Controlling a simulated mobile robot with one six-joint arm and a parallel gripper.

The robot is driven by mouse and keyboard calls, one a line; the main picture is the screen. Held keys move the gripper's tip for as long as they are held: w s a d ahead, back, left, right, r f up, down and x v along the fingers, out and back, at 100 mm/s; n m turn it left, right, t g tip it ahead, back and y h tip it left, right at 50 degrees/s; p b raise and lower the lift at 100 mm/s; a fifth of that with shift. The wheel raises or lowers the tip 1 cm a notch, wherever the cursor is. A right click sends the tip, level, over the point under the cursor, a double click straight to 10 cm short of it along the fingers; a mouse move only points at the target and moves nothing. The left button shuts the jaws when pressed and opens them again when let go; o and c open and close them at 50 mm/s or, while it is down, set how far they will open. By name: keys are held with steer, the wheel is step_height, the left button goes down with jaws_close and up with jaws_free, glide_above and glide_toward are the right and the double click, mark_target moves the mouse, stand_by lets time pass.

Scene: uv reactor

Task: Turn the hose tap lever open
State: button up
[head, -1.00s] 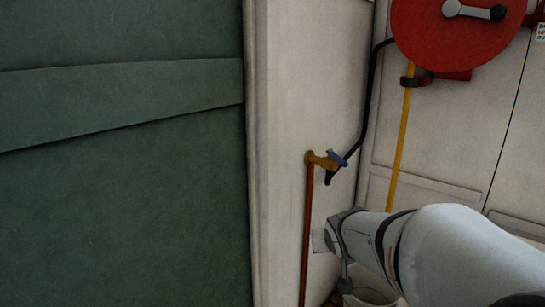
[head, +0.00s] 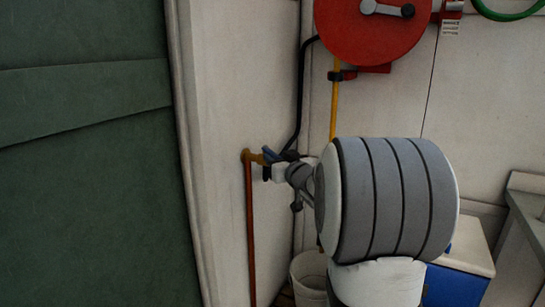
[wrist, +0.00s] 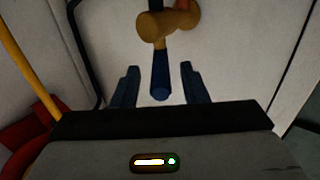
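The brass hose tap (head: 253,157) sits on the white wall at the top of a copper pipe (head: 250,230). Its blue lever (head: 269,154) shows just left of my gripper (head: 285,168) in the head view. In the wrist view the tap (wrist: 172,25) is at the top and the lever (wrist: 160,75) points toward me. My gripper (wrist: 159,73) is open, with one finger on each side of the lever. Gaps show between the lever and both fingers. My arm hides part of the area right of the tap in the head view.
A black hose (head: 301,95) runs from the tap area up to a red hose reel (head: 368,30). A yellow pipe (head: 334,105) stands in the corner. A white bucket (head: 308,272) and a blue box (head: 455,285) are below. A green door-like panel (head: 85,180) fills the left.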

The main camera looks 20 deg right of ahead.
steer(key=shift+w, duration=1.35)
steer(key=shift+c, duration=0.6)
jaws_close()
